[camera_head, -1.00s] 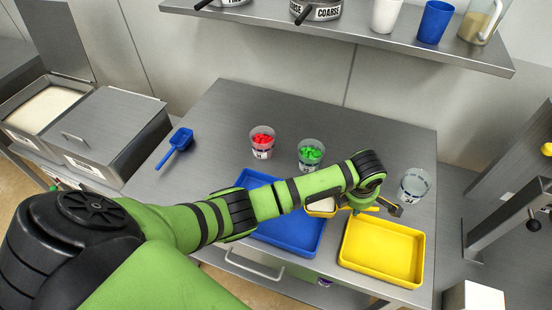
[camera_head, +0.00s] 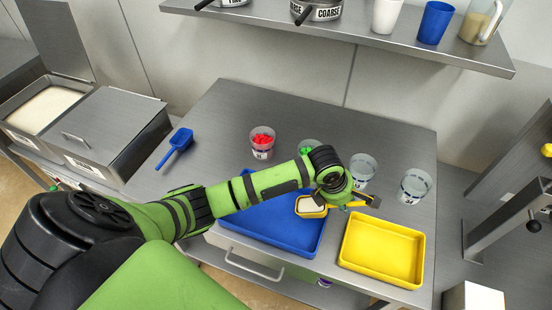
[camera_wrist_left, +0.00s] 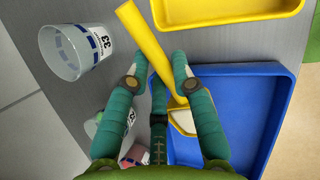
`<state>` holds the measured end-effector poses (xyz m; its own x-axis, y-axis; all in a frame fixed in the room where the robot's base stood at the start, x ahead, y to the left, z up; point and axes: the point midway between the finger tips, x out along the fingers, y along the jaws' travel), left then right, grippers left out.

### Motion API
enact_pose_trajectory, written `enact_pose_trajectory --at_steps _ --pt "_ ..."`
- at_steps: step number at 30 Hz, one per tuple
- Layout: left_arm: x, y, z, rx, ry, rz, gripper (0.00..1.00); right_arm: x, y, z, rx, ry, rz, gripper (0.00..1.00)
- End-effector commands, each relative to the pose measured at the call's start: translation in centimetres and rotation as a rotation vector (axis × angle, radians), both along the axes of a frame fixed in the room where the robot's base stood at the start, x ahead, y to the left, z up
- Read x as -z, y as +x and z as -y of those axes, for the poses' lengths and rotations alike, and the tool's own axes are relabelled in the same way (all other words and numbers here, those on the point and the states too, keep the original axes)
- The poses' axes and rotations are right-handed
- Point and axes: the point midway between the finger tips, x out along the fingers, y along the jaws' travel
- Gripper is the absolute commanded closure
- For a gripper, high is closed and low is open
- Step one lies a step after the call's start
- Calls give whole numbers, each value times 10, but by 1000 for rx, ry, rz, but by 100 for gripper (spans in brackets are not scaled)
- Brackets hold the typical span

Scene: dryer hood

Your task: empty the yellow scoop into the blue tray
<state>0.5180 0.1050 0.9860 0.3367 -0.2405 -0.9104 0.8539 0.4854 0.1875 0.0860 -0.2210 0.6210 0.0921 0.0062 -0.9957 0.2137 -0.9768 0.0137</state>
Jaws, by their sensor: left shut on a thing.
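My left gripper (camera_head: 345,203) is shut on the handle of the yellow scoop (camera_head: 312,213). In the left wrist view the fingers (camera_wrist_left: 165,80) close around the yellow handle (camera_wrist_left: 143,38). The scoop's bowl holds a pale white material and is over the right part of the blue tray (camera_head: 270,225), about level. The tray's visible floor looks bare; my arm hides some of it. It also shows in the left wrist view (camera_wrist_left: 245,110). My right gripper is not in view.
A yellow tray (camera_head: 383,250) stands right of the blue one. Cups with red (camera_head: 262,141) and green pieces (camera_head: 308,147) and two clear cups (camera_head: 362,169) (camera_head: 414,185) stand behind. A blue scoop (camera_head: 177,146) lies at the left. A shelf (camera_head: 350,30) hangs above.

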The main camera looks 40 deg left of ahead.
Motion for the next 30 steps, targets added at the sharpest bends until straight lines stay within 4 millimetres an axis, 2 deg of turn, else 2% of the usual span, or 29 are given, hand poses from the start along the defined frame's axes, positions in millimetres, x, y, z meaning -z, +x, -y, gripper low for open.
enact_pose_trajectory --at_steps 30 --pt "-16 -9 -20 -1 -123 58 100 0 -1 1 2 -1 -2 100"
